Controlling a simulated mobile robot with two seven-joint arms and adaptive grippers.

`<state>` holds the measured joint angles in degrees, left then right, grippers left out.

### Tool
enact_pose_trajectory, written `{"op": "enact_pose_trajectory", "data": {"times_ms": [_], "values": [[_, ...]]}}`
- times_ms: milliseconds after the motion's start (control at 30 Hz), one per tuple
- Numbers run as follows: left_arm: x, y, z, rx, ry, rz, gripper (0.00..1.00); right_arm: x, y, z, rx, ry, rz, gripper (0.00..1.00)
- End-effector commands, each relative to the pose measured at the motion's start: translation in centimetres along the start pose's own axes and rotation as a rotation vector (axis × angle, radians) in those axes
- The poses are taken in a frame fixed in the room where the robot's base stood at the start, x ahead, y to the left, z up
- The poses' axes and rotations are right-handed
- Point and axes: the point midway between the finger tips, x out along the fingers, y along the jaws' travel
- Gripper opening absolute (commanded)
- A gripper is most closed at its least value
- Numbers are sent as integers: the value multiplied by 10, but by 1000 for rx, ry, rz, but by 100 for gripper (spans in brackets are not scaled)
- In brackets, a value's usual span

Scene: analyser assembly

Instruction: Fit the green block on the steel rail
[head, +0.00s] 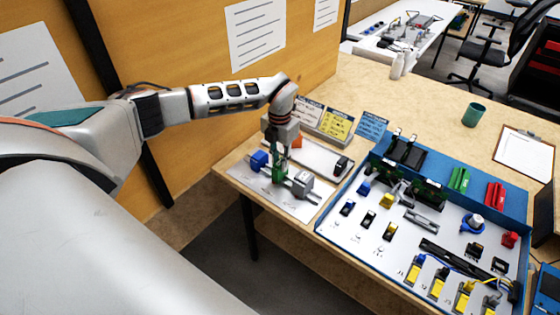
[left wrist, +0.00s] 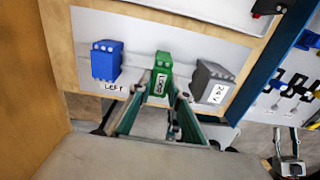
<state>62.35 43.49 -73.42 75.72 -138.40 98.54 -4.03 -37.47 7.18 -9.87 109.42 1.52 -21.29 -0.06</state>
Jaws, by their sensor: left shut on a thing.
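The green block (head: 279,174) is between the fingers of my left gripper (head: 279,160), which is shut on it. The block also shows in the left wrist view (left wrist: 162,70), upright between a blue block (left wrist: 106,60) on the left and a grey block (left wrist: 213,84) on the right. In the head view the blue block (head: 259,160) and the grey block (head: 302,183) flank it in one row above a white plate (head: 247,181). The steel rail is largely hidden by blocks and gripper. I cannot tell whether the green block touches it.
A blue-edged tray (head: 336,239) with several small parts is to the right. Sign cards (head: 337,124) stand behind the plate. A wooden partition (head: 180,60) is close behind my left arm. A small grey and black part (left wrist: 290,160) at the wrist view's lower right is unclear.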

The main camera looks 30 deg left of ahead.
Motion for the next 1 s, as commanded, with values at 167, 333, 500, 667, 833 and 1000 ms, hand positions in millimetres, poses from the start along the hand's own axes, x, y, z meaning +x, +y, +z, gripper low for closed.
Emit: {"op": "enact_pose_trajectory", "data": {"times_ms": [167,333,500,667,833,1000], "values": [[2,0,0,1,1,0,0,0,0,0,-1,0,0,40],[2,0,0,1,1,1,37,0,0,0,0,0,0,40],[2,0,0,1,1,1,37,1,-1,0,4,1,0,40],[2,0,-1,1,1,1,48,1,-2,-1,9,1,1,40],[2,0,0,1,1,1,48,1,-3,-1,12,2,1,40],[0,0,0,1,1,1,48,0,-3,-2,12,1,1,40]]}}
